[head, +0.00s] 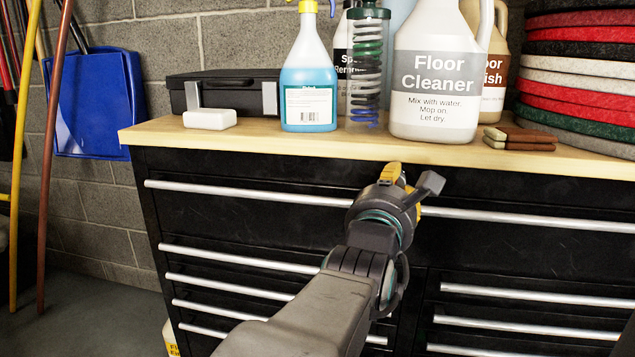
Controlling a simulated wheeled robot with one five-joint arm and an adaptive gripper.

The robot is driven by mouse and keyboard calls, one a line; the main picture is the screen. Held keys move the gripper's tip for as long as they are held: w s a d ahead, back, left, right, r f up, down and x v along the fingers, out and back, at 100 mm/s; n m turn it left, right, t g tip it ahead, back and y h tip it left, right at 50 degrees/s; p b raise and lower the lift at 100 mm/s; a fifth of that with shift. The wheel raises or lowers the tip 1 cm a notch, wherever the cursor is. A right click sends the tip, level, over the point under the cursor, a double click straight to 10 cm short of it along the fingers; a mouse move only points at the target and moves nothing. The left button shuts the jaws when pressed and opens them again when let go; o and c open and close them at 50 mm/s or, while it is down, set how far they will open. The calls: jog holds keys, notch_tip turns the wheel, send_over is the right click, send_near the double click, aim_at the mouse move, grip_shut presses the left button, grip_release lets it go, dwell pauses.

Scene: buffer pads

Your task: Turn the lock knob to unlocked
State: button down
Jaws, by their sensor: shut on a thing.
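My gripper (408,184) reaches up to the upper front of the black tool cabinet (260,168), just below the wooden top. Its dark grey and yellow parts are at the cabinet face, by the long silver handle of the top drawer. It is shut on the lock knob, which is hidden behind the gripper. I cannot see which way the knob points or any lock markings.
The wooden top (260,148) holds a blue spray bottle (308,85), a white floor cleaner jug (436,75), a black case (225,92), a white block (209,119) and stacked pads (580,75). Silver drawer handles (240,192) project from the front. A blue dustpan (93,105) hangs left.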

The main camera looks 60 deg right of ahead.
jog(key=shift+r, duration=0.1)
jog(key=c, duration=1.2)
grip_release()
jog(key=shift+d, duration=0.1)
jog(key=shift+s+a+f, duration=0.1)
jog(key=shift+s+a, duration=0.25)
jog(key=shift+a, duration=1.6)
jog(key=shift+s+a+f, duration=0.15)
jog(key=shift+s+a, duration=0.2)
jog(key=shift+a, duration=1.65)
jog(key=shift+s+a+f, duration=0.1)
jog(key=shift+s+a, duration=0.25)
jog(key=shift+a, duration=1.6)
